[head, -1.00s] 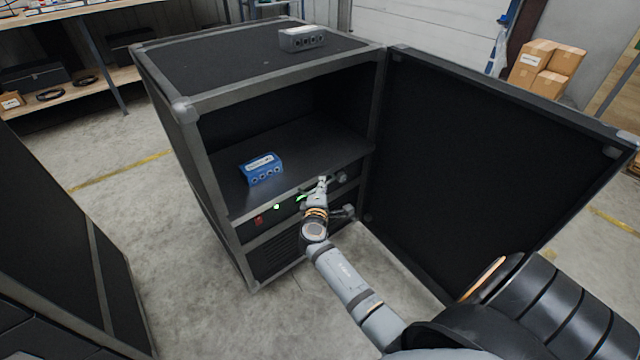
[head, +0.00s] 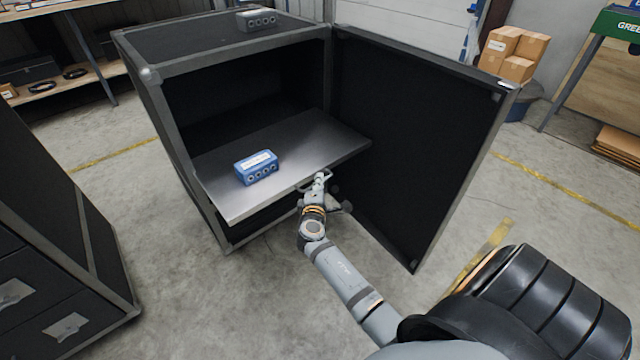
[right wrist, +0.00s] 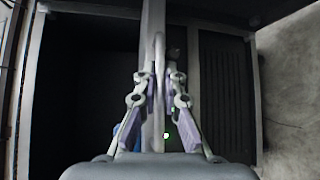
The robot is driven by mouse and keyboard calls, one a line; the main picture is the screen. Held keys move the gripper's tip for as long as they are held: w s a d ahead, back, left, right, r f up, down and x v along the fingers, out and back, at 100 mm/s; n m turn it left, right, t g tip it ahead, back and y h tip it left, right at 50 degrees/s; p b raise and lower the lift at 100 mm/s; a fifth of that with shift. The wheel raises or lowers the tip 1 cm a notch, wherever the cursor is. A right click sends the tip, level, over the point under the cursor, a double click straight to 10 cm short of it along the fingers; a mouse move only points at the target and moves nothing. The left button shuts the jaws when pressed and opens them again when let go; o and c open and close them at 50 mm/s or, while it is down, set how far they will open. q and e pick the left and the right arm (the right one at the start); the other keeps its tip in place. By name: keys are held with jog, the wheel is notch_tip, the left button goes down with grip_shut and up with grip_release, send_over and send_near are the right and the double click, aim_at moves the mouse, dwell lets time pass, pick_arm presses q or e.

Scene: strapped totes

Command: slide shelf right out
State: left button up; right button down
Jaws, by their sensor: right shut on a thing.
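The shelf (head: 292,150) is a dark metallic board that juts out of the front of an open black case (head: 172,140). A blue box with round sockets (head: 256,167) rests on it, left of its middle. My right gripper (head: 320,178) is at the shelf's front edge, shut on the handle (head: 308,184) there. In the right wrist view, the fingers (right wrist: 160,85) close around the handle bar (right wrist: 159,60). My left gripper is not in view.
The case's door (head: 425,130) stands wide open to the right of the shelf. A grey box (head: 257,20) sits on top of the case. A black drawer cabinet (head: 60,250) stands at the left. Bare floor (head: 210,300) lies in front.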

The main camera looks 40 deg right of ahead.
jog(key=shift+s+f, duration=0.15)
jog(key=shift+f, duration=0.1)
jog(key=c, duration=1.9)
grip_release()
jog(key=o, duration=0.5)
jog(key=shift+s, duration=0.2)
jog(key=shift+c, duration=0.2)
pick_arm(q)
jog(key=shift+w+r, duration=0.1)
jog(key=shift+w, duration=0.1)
pick_arm(e)
jog(key=v, duration=0.7)
jog(key=shift+r, duration=0.25)
jog(key=shift+s+a, duration=0.1)
jog(key=shift+s, duration=0.05)
